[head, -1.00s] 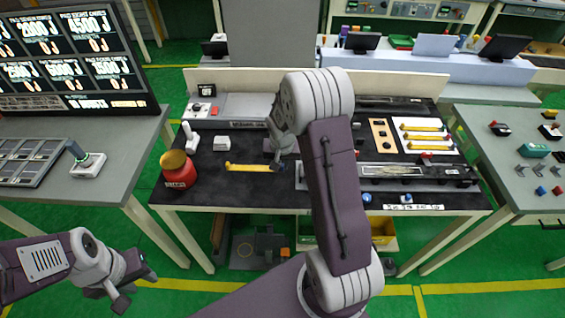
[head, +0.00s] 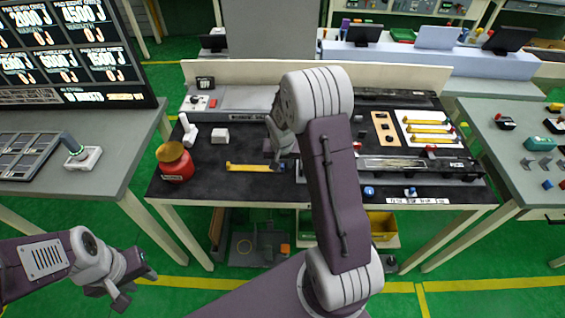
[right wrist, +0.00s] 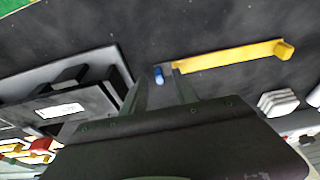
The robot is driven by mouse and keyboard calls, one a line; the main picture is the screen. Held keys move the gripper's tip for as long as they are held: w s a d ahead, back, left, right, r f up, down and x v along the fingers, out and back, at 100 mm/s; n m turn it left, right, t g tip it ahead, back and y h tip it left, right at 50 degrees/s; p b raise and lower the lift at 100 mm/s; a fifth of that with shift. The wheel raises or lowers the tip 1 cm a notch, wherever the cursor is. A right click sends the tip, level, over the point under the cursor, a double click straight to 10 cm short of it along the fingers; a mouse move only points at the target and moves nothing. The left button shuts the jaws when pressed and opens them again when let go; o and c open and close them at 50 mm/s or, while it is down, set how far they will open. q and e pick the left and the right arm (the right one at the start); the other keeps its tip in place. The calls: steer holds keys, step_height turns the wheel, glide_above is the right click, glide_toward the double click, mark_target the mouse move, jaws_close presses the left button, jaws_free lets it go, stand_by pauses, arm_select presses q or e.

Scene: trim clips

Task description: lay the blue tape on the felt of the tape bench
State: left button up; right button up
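A small blue piece (right wrist: 158,75), possibly the blue tape, lies on the black felt (right wrist: 120,28) in the right wrist view, just off the end of a yellow strip (right wrist: 230,57). My right gripper (right wrist: 160,84) is open above it, with the blue piece between its spread fingertips and apart from both. In the head view my right gripper (head: 283,160) is low over the bench at the strip's right end and hides the piece. Another blue item (head: 369,191) sits at the bench's front edge. My left gripper (head: 134,286) is open and empty, left of the bench.
A grey fixture (head: 415,170) lies to the right. A white board (head: 428,132) with yellow strips is behind it. Bare felt lies in front of the strip.

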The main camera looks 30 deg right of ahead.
steer(key=v, duration=0.9)
stand_by(0.3)
steer(key=s+a+f+n+y, duration=0.1)
steer(key=s+a+n, duration=0.2)
steer(key=s+a, duration=0.2)
steer(key=s+a+f+n+g, duration=0.1)
steer(key=s+a+f+n, duration=0.1)
steer(key=s+a, duration=0.4)
steer(key=s+n, duration=0.1)
steer(key=s, duration=0.3)
steer(key=shift+s+g+y, duration=0.2)
steer(key=shift+g+y, duration=0.1)
steer(key=shift+y, duration=0.1)
